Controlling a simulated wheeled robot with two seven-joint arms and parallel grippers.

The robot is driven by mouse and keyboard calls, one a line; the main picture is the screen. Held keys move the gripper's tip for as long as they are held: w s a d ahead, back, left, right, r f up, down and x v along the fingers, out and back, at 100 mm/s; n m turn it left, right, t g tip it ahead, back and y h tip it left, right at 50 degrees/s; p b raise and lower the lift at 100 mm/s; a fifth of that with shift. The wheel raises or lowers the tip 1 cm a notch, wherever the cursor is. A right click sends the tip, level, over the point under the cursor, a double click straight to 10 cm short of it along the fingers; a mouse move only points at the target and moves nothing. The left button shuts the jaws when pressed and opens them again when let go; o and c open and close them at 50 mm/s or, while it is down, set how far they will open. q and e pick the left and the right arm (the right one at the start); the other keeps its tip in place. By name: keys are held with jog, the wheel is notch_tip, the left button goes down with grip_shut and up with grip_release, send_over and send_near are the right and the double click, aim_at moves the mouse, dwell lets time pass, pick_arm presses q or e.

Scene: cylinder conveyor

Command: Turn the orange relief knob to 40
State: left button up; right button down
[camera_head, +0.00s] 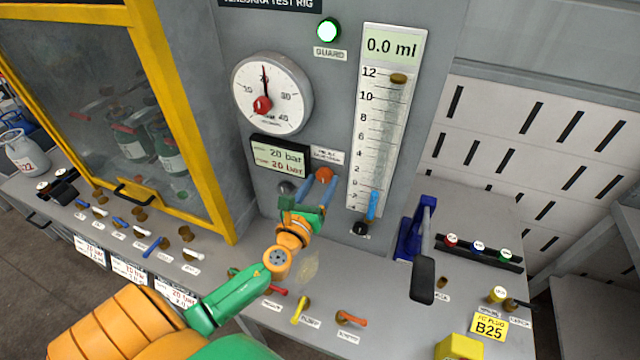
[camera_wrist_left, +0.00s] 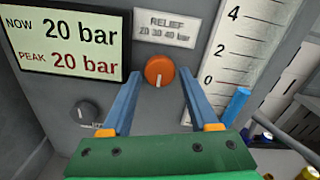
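The orange relief knob (camera_head: 325,174) is on the grey panel below the relief label (camera_head: 328,155). In the left wrist view the knob (camera_wrist_left: 159,70) shows a small pale mark on its lower part. The label (camera_wrist_left: 167,29) above it reads 20 30 40 bar. My left gripper (camera_head: 320,184) is open, its two blue fingers pointing at the panel. In the left wrist view the fingertips are on either side of the knob with gaps showing; contact is not visible. The display (camera_wrist_left: 65,42) reads now 20 bar, peak 20 bar. My right gripper is not in view.
A dark knob (camera_wrist_left: 86,112) is low on the panel at left. A measuring scale (camera_head: 385,120) with a blue column is to the right. A blue lever with a black grip (camera_head: 423,280) stands on the bench. Small coloured valves (camera_head: 300,310) line the bench front. A yellow-framed guard (camera_head: 180,110) is at left.

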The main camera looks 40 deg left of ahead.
pick_arm(q)
jog(key=shift+s, duration=0.1)
jog(key=b+v, duration=0.1)
jog(key=v, duration=0.6)
